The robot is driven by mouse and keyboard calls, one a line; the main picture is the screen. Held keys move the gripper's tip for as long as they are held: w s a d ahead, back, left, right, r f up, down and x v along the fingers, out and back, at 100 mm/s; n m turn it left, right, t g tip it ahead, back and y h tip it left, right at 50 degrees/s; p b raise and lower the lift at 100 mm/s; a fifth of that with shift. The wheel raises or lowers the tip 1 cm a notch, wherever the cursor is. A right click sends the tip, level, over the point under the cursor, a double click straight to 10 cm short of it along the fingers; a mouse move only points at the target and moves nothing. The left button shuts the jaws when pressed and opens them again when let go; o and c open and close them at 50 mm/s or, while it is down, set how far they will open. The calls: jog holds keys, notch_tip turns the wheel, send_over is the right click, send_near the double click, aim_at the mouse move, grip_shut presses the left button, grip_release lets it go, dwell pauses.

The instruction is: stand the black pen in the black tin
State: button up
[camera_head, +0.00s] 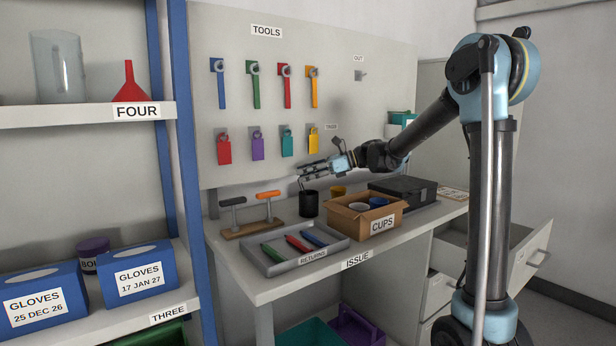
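The black tin (309,205) stands upright on the bench, behind the returns tray and left of the cups box. My gripper (304,173) reaches in from the right and points left, just above the tin. A thin dark piece hangs at the fingertips, down towards the tin's left rim. It may be the black pen, but it is too small to tell it from a finger. I cannot tell whether it is inside the tin or in front of it. No black pen shows clearly elsewhere.
The grey returns tray (279,269) holds green, red and blue pens. A wooden stand (247,231) with two T-handled tools is at left. The tool board (345,110) rises behind.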

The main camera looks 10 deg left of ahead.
jog(key=v, duration=1.2)
dwell(0.6)
